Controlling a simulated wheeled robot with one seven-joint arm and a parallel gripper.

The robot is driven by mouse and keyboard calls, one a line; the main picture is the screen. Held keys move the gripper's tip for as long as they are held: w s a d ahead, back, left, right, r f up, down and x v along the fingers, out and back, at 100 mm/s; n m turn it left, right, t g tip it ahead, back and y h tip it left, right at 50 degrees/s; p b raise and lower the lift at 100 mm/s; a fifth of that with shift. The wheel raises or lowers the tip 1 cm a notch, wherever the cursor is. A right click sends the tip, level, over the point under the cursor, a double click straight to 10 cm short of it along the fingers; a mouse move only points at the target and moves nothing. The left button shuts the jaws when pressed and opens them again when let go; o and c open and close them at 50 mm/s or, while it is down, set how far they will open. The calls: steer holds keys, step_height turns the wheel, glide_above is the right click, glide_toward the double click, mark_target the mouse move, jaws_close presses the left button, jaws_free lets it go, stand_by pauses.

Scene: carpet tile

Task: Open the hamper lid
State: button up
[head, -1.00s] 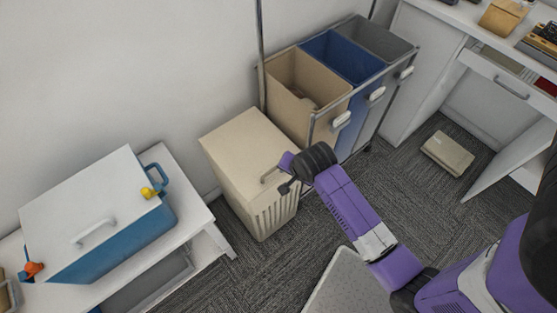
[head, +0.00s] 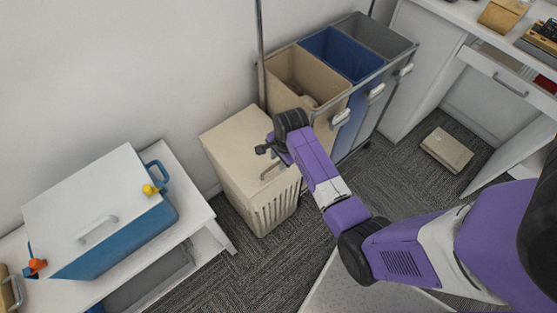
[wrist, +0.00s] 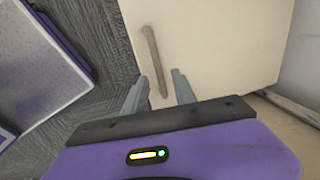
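The cream hamper (head: 260,200) stands on the carpet with its flat lid (head: 232,137) down. A bar handle (head: 269,173) sits near the lid's front edge. In the wrist view the lid (wrist: 220,40) fills the upper right, and the handle (wrist: 153,60) runs down to between my fingers. My gripper (head: 262,149) is over the lid's front part in the head view, close to the handle. In the wrist view my gripper (wrist: 158,82) is open, one finger on each side of the handle's lower end. I cannot tell whether it touches the handle.
A sorter with beige, blue and grey bins (head: 340,55) stands close behind and right of the hamper. A white bench (head: 200,220) with a blue chest (head: 125,240) is at left. A small box (head: 447,150) lies on the carpet at right.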

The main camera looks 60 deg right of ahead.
steer(key=shift+w+f, duration=0.1)
steer(key=shift+f, duration=0.25)
jaws_close()
stand_by(1.2)
